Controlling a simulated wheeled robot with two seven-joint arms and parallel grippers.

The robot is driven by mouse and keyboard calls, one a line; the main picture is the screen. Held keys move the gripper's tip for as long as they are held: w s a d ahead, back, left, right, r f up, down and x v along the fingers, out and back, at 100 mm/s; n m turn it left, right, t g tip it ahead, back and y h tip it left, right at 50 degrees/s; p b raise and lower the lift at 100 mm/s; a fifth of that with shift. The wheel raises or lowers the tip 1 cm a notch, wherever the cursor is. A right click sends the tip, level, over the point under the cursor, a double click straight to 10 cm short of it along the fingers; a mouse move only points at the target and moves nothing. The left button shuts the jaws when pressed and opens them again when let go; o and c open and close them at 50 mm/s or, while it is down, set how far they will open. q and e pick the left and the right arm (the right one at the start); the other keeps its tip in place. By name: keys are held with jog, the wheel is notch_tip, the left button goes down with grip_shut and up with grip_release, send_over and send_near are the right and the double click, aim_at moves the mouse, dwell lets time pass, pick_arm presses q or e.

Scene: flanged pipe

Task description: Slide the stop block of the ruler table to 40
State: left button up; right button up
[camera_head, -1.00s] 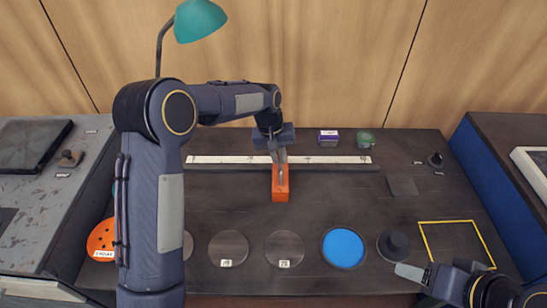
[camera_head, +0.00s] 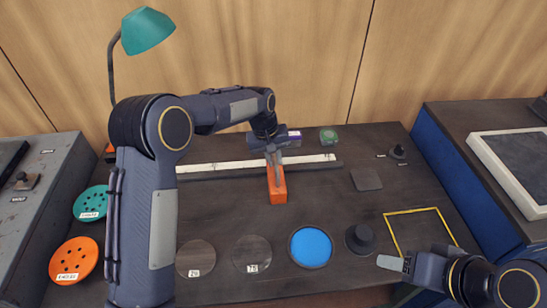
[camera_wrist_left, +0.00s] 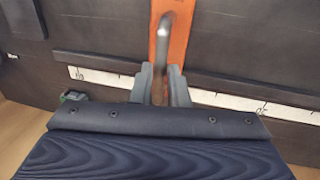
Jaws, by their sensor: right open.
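The stop block (camera_head: 278,187) is an orange bar standing out in front of the white ruler strip (camera_head: 215,166), right of the strip's middle. In the left wrist view the orange block (camera_wrist_left: 176,45) carries a grey metal handle (camera_wrist_left: 163,35). My left gripper (camera_head: 273,158) is at the block's ruler end. In the left wrist view its two fingers (camera_wrist_left: 160,88) stand close on both sides of the handle and appear shut on it. Numbers on the ruler are too small to read surely. My right gripper (camera_head: 393,263) is open and empty at the lower right, over the table's front.
On the table are a blue disc (camera_head: 311,247), a black knobbed disc (camera_head: 360,239), a dark square (camera_head: 367,179) and a yellow frame (camera_head: 420,230). A purple box (camera_head: 294,138) and a green item (camera_head: 328,136) stand behind the ruler.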

aim_at(269, 173)
pick_arm(q)
jog(key=o, duration=0.3)
jog(key=shift+o, duration=0.2)
notch_tip(269, 173, up, 8)
jog(key=a+b, duration=0.1)
jog(key=shift+s+a+f, duration=0.15)
jog(key=shift+a, duration=0.1)
